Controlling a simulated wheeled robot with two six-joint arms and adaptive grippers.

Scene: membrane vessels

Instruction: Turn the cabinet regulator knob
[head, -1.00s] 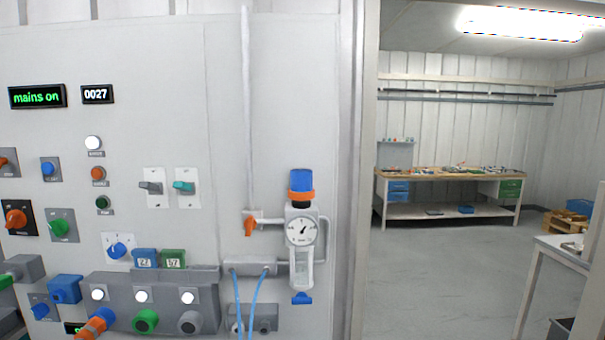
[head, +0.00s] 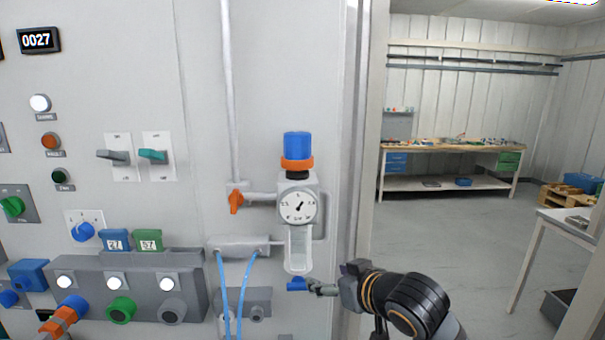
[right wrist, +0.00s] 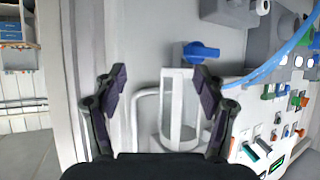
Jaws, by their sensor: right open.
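The regulator on the cabinet's right side has a blue knob (head: 297,146) on top, above an orange ring (head: 297,164). Below are a round dial gauge (head: 298,205), a clear bowl (head: 298,250) and a small blue fitting (head: 297,284). My right gripper (head: 322,288) appears low on the right, beside the blue fitting and well below the knob. In the right wrist view the right gripper (right wrist: 160,78) is open and empty, with the bowl (right wrist: 180,108) and blue fitting (right wrist: 203,51) in front. The blue knob is not visible there. My left gripper is not in view.
An orange valve handle (head: 235,201) sits left of the gauge. Blue hoses (head: 250,285) hang from a grey block (head: 238,247) at lower left. Switches and buttons fill the panel's left side. Open floor and a workbench (head: 450,146) lie beyond the cabinet's right edge.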

